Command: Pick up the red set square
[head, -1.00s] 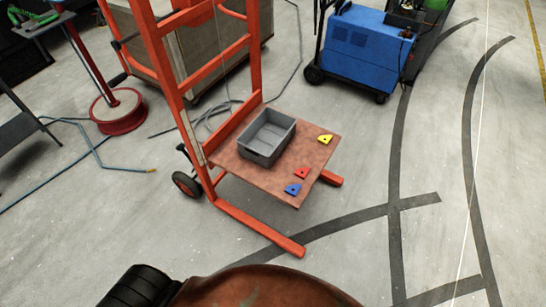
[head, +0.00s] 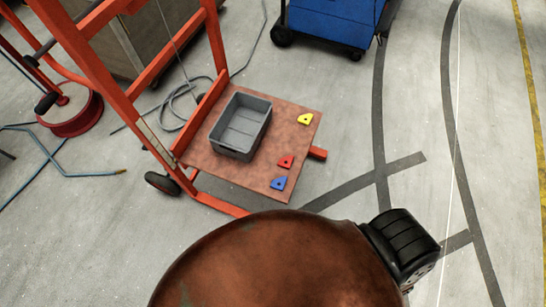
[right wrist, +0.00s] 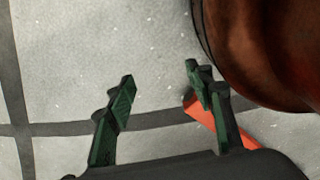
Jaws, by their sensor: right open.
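The red set square (head: 286,162) lies on the brown platform (head: 240,179) of an orange lift truck, between a blue set square (head: 278,183) and a yellow one (head: 305,119). The blue one is nearer to me, the yellow one farther. A grey crate (head: 240,126) stands to their left on the same platform. My right gripper (right wrist: 160,88) shows only in the right wrist view, open and empty above the floor, with no set square in that view. My left gripper is in neither view.
The orange truck frame (head: 140,75) rises at the left of the platform, and an orange leg (right wrist: 222,122) shows below my right gripper. A blue machine (head: 335,22) stands at the back. A red reel (head: 72,112) and hoses lie at the left. The floor at the right is clear.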

